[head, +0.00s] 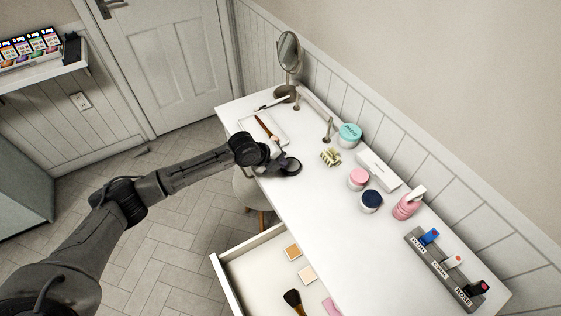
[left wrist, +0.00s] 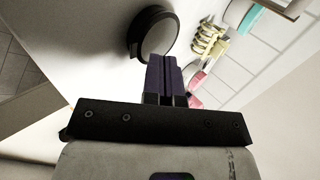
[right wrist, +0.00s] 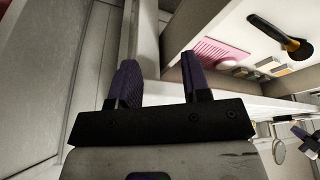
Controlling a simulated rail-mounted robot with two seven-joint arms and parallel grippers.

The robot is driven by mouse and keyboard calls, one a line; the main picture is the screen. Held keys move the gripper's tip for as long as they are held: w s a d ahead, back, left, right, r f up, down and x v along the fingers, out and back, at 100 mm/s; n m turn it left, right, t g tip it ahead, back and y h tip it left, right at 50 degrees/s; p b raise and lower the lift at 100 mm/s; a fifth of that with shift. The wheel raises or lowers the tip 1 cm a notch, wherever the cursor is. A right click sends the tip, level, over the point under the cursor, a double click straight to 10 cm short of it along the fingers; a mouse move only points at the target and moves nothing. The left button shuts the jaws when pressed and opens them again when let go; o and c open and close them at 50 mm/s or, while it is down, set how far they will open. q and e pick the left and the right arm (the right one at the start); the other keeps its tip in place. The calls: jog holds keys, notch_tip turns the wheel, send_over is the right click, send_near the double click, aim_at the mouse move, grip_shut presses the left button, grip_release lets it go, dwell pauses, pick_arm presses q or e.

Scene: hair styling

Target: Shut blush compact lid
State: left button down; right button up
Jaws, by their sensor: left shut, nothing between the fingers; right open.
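A round black compact (head: 290,166) lies near the front edge of the white table in the head view. It also shows in the left wrist view (left wrist: 153,34) as a black disc with a greyish inner face; the exact lid angle is hard to tell. My left gripper (head: 272,163) is right beside it, over the table edge. In the left wrist view its fingers (left wrist: 165,78) are together with nothing between them, just short of the compact. My right gripper (right wrist: 160,80) is open and empty, in front of the drawer, and out of the head view.
An open drawer (head: 240,284) below the table holds a brush (head: 293,301) and small pans. A striped claw clip (head: 330,157), pink jar (head: 358,179), navy jar (head: 371,201) and lipstick stand (head: 440,268) are on the table. A tray with a brush (head: 266,128) lies behind.

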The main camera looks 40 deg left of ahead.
pick_arm(q)
notch_tip(320, 180, up, 2)
jog(key=shift+a+r+p, duration=0.1)
jog(key=shift+r+p, duration=0.15)
jog(key=shift+p, duration=0.35)
jog(key=s+a+r+b, duration=0.2)
jog(key=s+a+r, duration=0.1)
jog(key=s+r, duration=0.2)
jog(key=shift+s+a, duration=0.3)
jog(key=shift+s, duration=1)
pick_arm(e)
jog(key=shift+d+f, duration=0.1)
